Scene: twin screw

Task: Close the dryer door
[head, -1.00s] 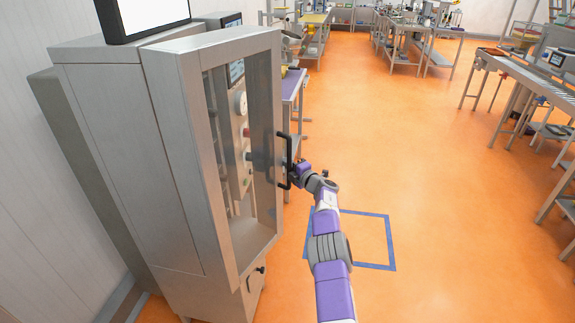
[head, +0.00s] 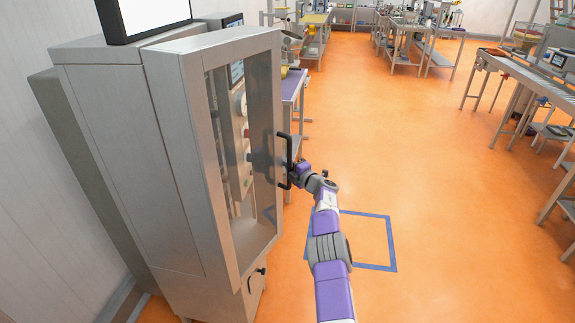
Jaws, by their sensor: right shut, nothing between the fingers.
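The dryer (head: 110,130) is a tall grey metal cabinet at the left. Its door (head: 190,150) is a thick grey frame with a clear window, at the cabinet's front; whether a gap is left along its edge I cannot tell. A black bar handle (head: 286,160) stands on the door's right edge. My right gripper (head: 293,175) is at the lower part of this handle, beside or touching it. It is shut with nothing held; its fingertips are small and partly hidden by the handle. My left gripper is not in view.
A screen (head: 150,15) sits on top of the cabinet. A small black latch (head: 257,278) is on the lower cabinet. A blue floor square (head: 375,267) lies under my right arm. Workbenches (head: 420,40) and a conveyor (head: 530,75) stand farther off; the orange floor between is clear.

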